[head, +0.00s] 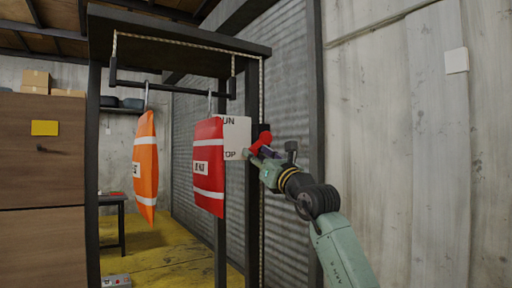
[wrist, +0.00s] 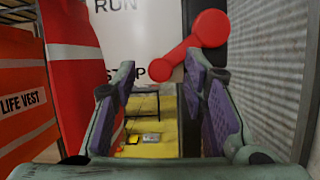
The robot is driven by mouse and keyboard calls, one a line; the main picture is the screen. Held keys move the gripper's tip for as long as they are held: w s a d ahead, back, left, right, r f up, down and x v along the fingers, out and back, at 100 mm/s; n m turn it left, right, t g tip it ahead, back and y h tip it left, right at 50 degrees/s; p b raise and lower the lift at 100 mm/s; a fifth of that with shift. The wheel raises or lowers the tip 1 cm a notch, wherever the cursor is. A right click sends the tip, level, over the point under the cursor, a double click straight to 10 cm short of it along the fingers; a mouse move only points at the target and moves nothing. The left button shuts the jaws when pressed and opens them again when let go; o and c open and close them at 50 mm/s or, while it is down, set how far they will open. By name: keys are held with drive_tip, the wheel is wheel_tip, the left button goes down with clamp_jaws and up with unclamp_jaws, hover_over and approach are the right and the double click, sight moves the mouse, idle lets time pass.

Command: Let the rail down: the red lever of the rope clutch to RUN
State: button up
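The red lever (wrist: 182,56) of the rope clutch runs from its round hub at upper right down-left to a knob beside the word STOP in the wrist view. The lever also shows in the head view (head: 262,140). Behind it is a white plate (wrist: 135,35) with RUN above and STOP below. My gripper (wrist: 160,82) is open; its purple-padded fingers stand apart, with the knob seen in the gap beyond them. I cannot tell whether they touch it. The dark rail (head: 172,90) hangs high from ropes on the frame, with an orange vest (head: 145,165) and a red vest (head: 209,180) on it.
The red vest (wrist: 80,75) hangs close left of my gripper in the wrist view. A dark post (head: 252,220) stands behind the plate, with a corrugated wall (wrist: 265,70) to the right. A wooden cabinet (head: 40,175) is at far left. Yellow floor (head: 170,255) lies below.

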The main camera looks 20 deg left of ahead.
drive_tip(key=shift+w+a+r, duration=0.2)
drive_tip(key=shift+w+a, duration=0.1)
drive_tip(key=shift+a, duration=0.1)
clamp_jaws()
idle(0.4)
